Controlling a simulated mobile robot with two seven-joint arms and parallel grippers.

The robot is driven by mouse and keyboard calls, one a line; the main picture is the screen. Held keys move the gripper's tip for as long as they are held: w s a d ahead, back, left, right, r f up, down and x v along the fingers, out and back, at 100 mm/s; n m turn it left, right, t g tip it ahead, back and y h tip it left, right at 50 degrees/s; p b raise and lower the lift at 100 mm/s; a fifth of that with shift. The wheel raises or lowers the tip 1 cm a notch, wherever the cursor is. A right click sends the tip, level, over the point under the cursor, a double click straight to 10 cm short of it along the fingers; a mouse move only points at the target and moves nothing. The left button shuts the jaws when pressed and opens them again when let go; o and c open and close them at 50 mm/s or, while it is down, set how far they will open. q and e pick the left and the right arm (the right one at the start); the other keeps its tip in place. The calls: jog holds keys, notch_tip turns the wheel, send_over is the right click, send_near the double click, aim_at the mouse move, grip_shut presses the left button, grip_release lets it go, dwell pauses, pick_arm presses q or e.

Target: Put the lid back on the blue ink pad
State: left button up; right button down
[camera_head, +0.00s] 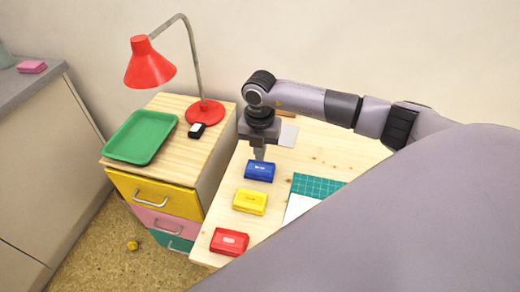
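The blue ink pad (260,172) lies on the light wooden table, at the back of a row with a yellow pad and a red pad. It looks like a closed box with a small pale label on top; I cannot make out a separate lid. My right gripper (259,155) points straight down at its far edge. The fingertips overlap the pad in the picture; whether they touch or grip it I cannot tell. The fingers look like one narrow shape, so their opening is unclear. My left gripper is out of view.
The yellow pad (250,201) and red pad (229,241) stand nearer. A green cutting mat (318,186) with white paper (298,206) lies to the right. A drawer cabinet on the left bears a green tray (142,137) and a red lamp (150,64).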

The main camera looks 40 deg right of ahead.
aim_at(260, 168)
jog(key=shift+f+b, duration=1.35)
jog(key=shift+f, duration=0.65)
jog(key=shift+r, duration=0.1)
jog(key=shift+r+p, duration=2.05)
jog(key=shift+r, duration=0.4)
notch_tip(260, 168, up, 2)
jog(key=shift+r+p, duration=0.1)
jog(key=shift+p, duration=0.45)
